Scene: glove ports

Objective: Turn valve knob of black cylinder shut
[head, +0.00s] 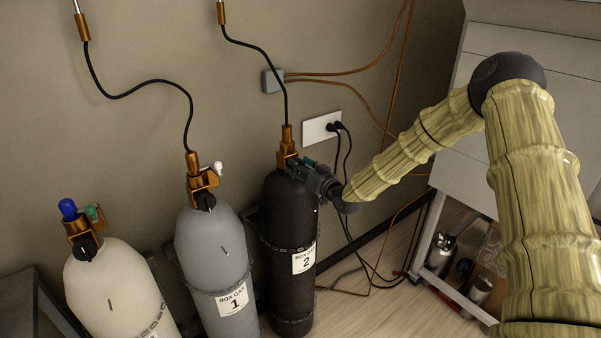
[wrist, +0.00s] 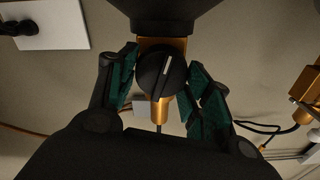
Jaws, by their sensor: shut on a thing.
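The black cylinder (head: 287,225), labelled "BOX GAS 2", stands upright at the right of the row in the head view. Its brass valve (head: 287,147) is at the top, with a hose rising from it. My gripper (head: 300,167) is at this valve, coming from the right, and hides the knob there. In the wrist view the round black valve knob (wrist: 161,75) with a white line, slightly tilted from upright in the picture, lies between the green-padded fingers of my gripper (wrist: 162,80). The fingers are shut on the knob from both sides.
A grey cylinder (head: 209,250), labelled "BOX GAS 1", and a cream cylinder (head: 110,290) stand to the left. A wall outlet (head: 321,127) with black plugs is behind my gripper. Cables hang to the floor near a grey cabinet (head: 465,170) on the right.

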